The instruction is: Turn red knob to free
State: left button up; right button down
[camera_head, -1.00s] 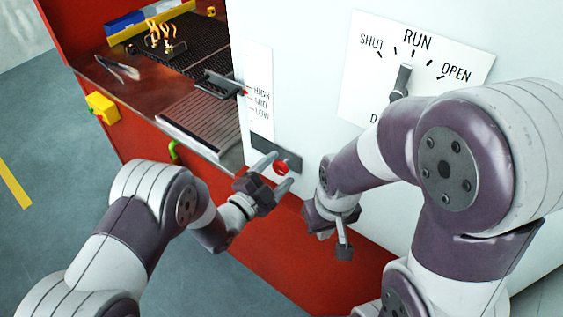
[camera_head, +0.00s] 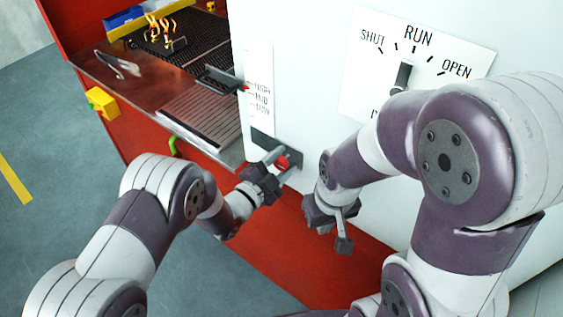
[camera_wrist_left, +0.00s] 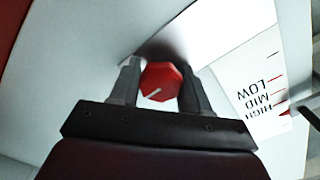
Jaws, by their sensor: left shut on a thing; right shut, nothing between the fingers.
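The red knob (camera_head: 282,162) sits on a dark plate (camera_head: 262,142) low on the white panel. In the left wrist view the red knob (camera_wrist_left: 162,84) is faceted, with a pale pointer line slanting across its lower part. My left gripper (camera_head: 280,161) is at the knob, its fingers on either side of it and shut on it. In the left wrist view the gripper (camera_wrist_left: 157,88) has the knob between its fingers. My right gripper (camera_head: 343,240) is shut and empty, in front of the lower panel to the right. No "free" label can be made out.
A white dial plate (camera_head: 385,100) marked SHUT, RUN and OPEN carries a dark lever (camera_head: 403,76). A HIGH, MID, LOW scale (camera_head: 257,90) is above the knob. The mesh belt (camera_head: 207,52) with flames is at the upper left. My right arm covers part of the dial plate.

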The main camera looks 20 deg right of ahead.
pick_arm(q)
jog(key=n+b, duration=0.2)
jog(key=n, duration=0.1)
jog(key=shift+f+n, duration=0.1)
jog(key=shift+n, duration=0.2)
jog(key=n+b, duration=0.2)
jog(key=n, duration=0.2)
jog(key=shift+n, duration=0.3)
jog(key=n+b, duration=0.1)
jog(key=n, duration=0.3)
jog(key=shift+w, duration=0.1)
jog(key=n, duration=0.3)
jog(key=n+b, duration=0.1)
jog(key=n, duration=0.1)
jog(key=shift+a+r, duration=0.1)
jog(key=shift+r, duration=0.15)
jog(key=shift+w+n, duration=0.1)
jog(key=shift+n, duration=0.2)
jog(key=o, duration=1)
jog(key=shift+o, duration=0.2)
jog(key=shift+a, duration=0.1)
